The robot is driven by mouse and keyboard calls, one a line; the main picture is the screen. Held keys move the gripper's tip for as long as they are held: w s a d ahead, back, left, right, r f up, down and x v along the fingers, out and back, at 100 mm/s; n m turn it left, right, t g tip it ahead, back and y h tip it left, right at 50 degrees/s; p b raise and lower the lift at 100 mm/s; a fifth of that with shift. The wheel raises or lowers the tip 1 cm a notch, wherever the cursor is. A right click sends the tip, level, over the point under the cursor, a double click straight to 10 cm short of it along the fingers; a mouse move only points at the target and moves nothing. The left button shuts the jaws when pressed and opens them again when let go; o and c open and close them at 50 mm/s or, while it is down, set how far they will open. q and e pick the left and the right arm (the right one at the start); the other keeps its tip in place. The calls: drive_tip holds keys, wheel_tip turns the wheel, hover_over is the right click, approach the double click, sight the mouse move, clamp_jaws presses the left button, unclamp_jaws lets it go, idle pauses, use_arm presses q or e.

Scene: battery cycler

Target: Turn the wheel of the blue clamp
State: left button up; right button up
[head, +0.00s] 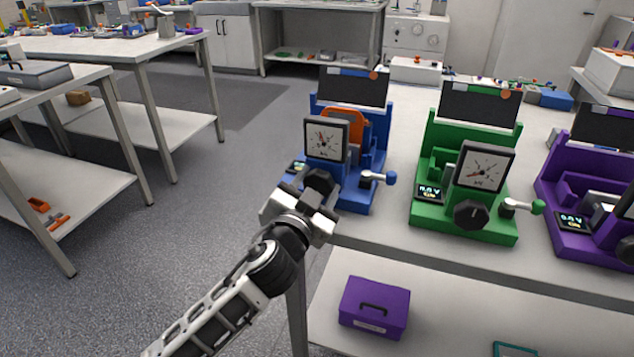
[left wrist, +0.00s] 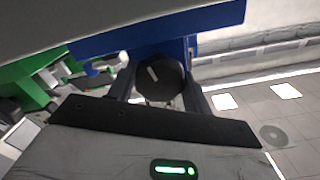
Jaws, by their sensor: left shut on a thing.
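The blue clamp (head: 362,192) stands at the left end of the bench, with a square dial gauge (head: 325,138) and an orange part (head: 345,121) on it. Its black wheel (head: 320,180) is at the front, partly covered by my left gripper (head: 312,190). In the left wrist view the wheel (left wrist: 160,78), with a pale mark on its face, sits between the two fingers of my left gripper (left wrist: 165,92). The gripper is shut on the wheel. A lever with a blue knob (head: 391,177) sticks out at the clamp's right. My right gripper is not in view.
A green clamp (head: 427,215) and a purple clamp (head: 562,240) stand to the right on the same bench (head: 400,240). A purple case (head: 374,308) lies on the shelf below. The floor (head: 190,215) left of the bench is clear.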

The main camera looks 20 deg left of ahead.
use_arm(q)
drive_tip(key=shift+m, duration=0.6)
drive_tip(key=o, duration=1)
drive_tip(key=shift+c, duration=0.2)
drive_tip(key=shift+s, duration=0.15)
drive_tip(key=s+b, duration=0.2)
drive_tip(key=s, duration=1.3)
drive_tip(key=shift+s+a, duration=0.25)
drive_tip(key=shift+s, duration=0.1)
